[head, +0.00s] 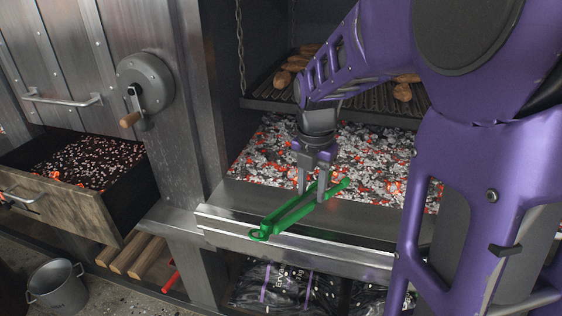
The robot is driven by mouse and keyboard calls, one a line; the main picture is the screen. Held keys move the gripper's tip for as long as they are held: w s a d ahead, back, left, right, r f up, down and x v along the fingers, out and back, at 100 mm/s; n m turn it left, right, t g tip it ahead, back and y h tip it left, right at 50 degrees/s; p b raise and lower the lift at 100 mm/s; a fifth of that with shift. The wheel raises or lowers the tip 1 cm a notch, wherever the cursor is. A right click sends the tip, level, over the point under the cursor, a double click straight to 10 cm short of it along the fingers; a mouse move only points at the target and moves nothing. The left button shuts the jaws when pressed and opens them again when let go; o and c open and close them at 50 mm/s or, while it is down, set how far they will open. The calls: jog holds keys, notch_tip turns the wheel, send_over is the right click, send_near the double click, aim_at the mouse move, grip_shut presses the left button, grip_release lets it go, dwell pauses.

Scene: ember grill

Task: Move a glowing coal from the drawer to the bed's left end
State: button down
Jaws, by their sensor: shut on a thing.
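My gripper (308,190) is shut on green tongs (290,213) above the front ledge of the grill. The tongs slant from lower left to upper right, their far tips over the front of the coal bed. I cannot tell whether a coal is between the tips. The coal bed (365,150) holds grey and glowing orange coals. Its left end (245,165) is beside the metal post. The drawer (75,205) at the left is pulled open, with small glowing coals (90,160) inside. My arm hides the bed's right part.
A grate (350,112) with sausages or bread pieces hangs above the bed. A crank wheel (146,85) is on the post between drawer and bed. A metal bucket (58,287), logs (132,255) and charcoal bags (285,287) are below.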

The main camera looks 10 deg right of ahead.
jog(key=w+d+f, duration=0.2)
jog(key=w+d, duration=0.4)
jog(key=shift+w+d+b, duration=0.25)
jog(key=shift+d+b, duration=0.1)
jog(key=shift+s+a, duration=0.1)
jog(key=shift+a, duration=0.05)
jog(key=shift+s+a, duration=0.15)
jog(key=c, duration=0.6)
grip_release()
jog(key=shift+c, duration=0.2)
